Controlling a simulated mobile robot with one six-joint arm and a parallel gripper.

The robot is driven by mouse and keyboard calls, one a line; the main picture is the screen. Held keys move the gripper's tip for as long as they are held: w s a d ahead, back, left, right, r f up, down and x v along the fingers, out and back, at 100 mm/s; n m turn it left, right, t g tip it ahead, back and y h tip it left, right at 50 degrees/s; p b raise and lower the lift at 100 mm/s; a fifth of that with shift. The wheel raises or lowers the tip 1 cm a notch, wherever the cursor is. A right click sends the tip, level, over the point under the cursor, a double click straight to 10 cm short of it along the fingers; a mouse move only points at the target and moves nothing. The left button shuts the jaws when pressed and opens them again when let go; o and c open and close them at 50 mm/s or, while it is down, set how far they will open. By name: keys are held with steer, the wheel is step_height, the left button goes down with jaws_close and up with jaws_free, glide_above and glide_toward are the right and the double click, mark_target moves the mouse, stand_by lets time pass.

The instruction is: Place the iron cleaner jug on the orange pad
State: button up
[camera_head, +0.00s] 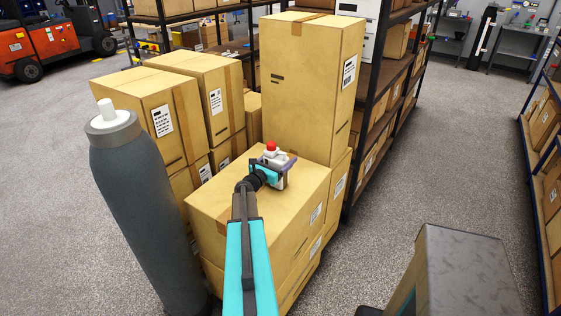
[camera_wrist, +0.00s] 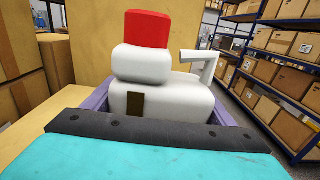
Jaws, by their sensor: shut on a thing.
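The iron cleaner jug is white with a red cap (camera_head: 271,147) and stands upright in my gripper (camera_head: 276,170). In the wrist view the white jug body (camera_wrist: 170,98) fills the middle, with a handle at the right and a brown patch on its near side. The purple fingers (camera_wrist: 66,103) lie on both sides of it, shut on the jug. The jug is over the top of a cardboard box (camera_head: 222,203); I cannot tell whether it touches the box. I see no orange pad in either view.
A tall carton (camera_head: 308,85) stands just behind the jug. More cartons (camera_head: 140,95) are stacked to the left. A tall grey cylinder (camera_head: 147,205) with a white top stands at the front left. Shelving (camera_head: 385,110) runs behind, and open floor (camera_head: 455,140) lies to the right.

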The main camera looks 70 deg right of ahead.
steer(key=s+a+r+b, duration=0.1)
steer(key=s+a+r, duration=0.1)
steer(key=s+a, duration=0.2)
steer(key=s+a+r, duration=0.2)
steer(key=s+a, duration=0.2)
steer(key=a, duration=0.5)
steer(key=shift+s+a+r+b, duration=0.2)
steer(key=shift+r+b, duration=0.15)
stand_by(0.8)
steer(key=shift+a, duration=0.1)
stand_by(0.7)
